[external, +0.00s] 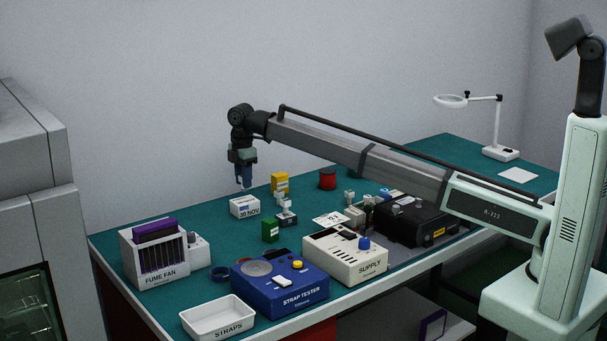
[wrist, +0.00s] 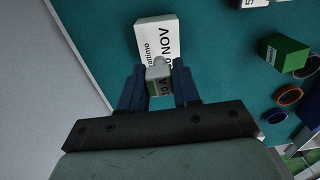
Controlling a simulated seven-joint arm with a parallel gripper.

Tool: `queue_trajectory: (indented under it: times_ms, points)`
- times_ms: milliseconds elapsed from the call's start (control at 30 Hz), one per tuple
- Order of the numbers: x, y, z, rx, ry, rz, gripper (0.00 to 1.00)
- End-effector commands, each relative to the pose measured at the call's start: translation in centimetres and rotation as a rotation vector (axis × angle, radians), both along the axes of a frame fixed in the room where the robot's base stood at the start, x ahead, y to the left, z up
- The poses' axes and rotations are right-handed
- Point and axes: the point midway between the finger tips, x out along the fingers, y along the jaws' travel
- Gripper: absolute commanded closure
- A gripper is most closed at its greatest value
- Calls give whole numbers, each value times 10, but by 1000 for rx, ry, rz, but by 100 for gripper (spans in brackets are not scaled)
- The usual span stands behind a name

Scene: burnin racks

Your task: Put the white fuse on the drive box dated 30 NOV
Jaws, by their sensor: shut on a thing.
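The white box dated 30 NOV (external: 244,207) stands on the green bench mat. It also shows in the wrist view (wrist: 152,35), with NOV readable on its label. My gripper (external: 243,186) points down above this box, with a gap below it in the external view. In the wrist view my gripper (wrist: 159,90) is shut on a small whitish fuse (wrist: 158,71) with a green mark and partly readable lettering. The fuse overlaps the near edge of the box there. The fingers hide its sides, and in the external view the fuse is hardly visible.
A yellow box (external: 279,183) and a green box (external: 270,230) stand near the NOV box. The fume fan (external: 160,260), blue strap tester (external: 280,288), supply (external: 345,255) and straps tray (external: 218,320) fill the front. The mat left of the NOV box is clear.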

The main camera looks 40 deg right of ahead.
Motion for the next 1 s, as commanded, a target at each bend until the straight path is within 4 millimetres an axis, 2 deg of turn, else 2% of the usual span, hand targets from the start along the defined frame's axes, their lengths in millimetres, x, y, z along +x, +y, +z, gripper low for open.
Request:
queue_trajectory:
  times_ms: [233, 667, 700, 933, 1000]
  points:
    - [0, 0, -29, 0, 1, 0, 98]
    - [0, 0, -34, 0, 0, -1, 98]
    - [0, 0, -34, 0, 0, -1, 65]
    - [0, 0, -34, 0, 0, -1, 43]
    - [0, 0, -34, 0, 0, -1, 43]
